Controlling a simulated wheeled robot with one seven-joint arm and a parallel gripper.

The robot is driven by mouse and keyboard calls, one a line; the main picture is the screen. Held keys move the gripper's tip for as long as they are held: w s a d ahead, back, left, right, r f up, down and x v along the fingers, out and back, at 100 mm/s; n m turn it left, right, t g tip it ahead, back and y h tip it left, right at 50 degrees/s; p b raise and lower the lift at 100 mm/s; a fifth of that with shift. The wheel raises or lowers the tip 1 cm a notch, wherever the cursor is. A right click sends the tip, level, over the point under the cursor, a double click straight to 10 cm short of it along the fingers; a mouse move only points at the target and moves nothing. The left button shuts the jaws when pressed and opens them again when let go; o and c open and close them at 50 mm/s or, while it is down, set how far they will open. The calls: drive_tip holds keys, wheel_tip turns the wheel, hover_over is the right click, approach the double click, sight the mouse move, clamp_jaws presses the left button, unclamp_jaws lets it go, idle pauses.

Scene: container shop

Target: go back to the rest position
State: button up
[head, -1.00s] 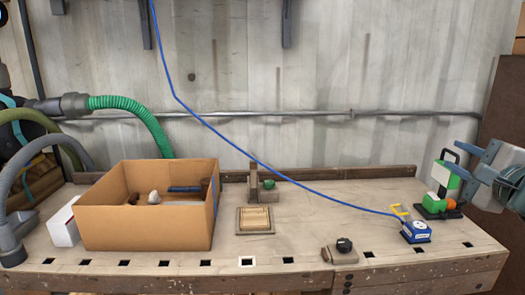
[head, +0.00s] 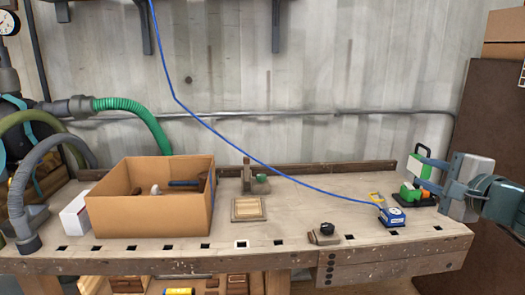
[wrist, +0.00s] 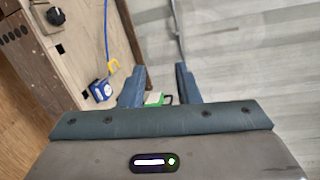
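My gripper (head: 421,167) is at the right of the head view, above the right end of the workbench (head: 330,200). Its two fingers are spread, with a clear gap and nothing held between them. The wrist view also shows the open gripper (wrist: 158,80). A green and white item (head: 418,168) on a black stand is behind the fingers in the head view. Part of this green and white item (wrist: 155,99) shows between the fingers in the wrist view, apparently beyond them.
A cardboard box (head: 150,215) with several items stands on the left of the bench. A wooden tray (head: 248,209), a black knob (head: 326,229) on a block and a blue box (head: 392,217) with a cable sit on the bench. A green hose (head: 140,112) hangs at left.

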drive_tip(key=s+a+f+n+g+y+p, duration=0.1)
drive_tip(key=s+a+f+n+g+p, duration=0.1)
drive_tip(key=a+n+g+p, duration=0.35)
drive_tip(key=s+a+f+n+g+y+p, duration=0.2)
drive_tip(key=a+p, duration=0.1)
drive_tip(key=a, duration=0.6)
drive_tip(key=s+a+f+n+g+h+p, duration=0.1)
drive_tip(key=s+a+n+g+h+p, duration=0.1)
drive_tip(key=s+n+h+p, duration=0.1)
drive_tip(key=s+a+f+n+g+h+p, duration=0.1)
drive_tip(key=s+f+n+g+h+p, duration=0.1)
drive_tip(key=s+n+p, duration=0.3)
drive_tip(key=s+n+g+h, duration=0.1)
drive_tip(key=s+n, duration=0.1)
drive_tip(key=s, duration=0.1)
drive_tip(key=shift+s+a+g+p, duration=0.25)
drive_tip(key=shift+a+g+p, duration=0.1)
drive_tip(key=shift+a, duration=0.05)
drive_tip(key=shift+f, duration=0.1)
